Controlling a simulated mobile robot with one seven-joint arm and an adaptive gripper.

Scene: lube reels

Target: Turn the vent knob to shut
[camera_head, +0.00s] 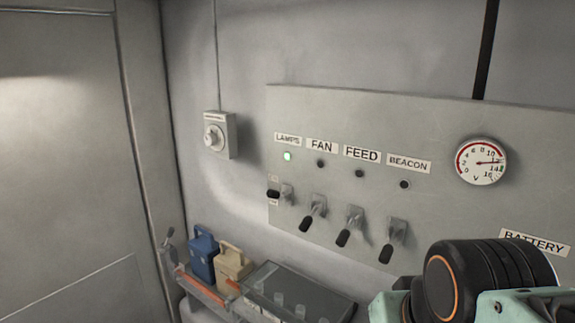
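A small grey box with a round pale knob (213,137) is fixed to the back wall, left of the switch panel. A cable runs up the wall from the box. It is the only round knob in view; the print above it is too small to read, so I cannot tell for sure that it is the vent knob or which way it is set. Part of my arm shows at the lower right, in front of the panel. My gripper is out of view.
Below stand a blue container (203,256), a beige container (233,266) and a grey case (300,290). A door (65,150) fills the left.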

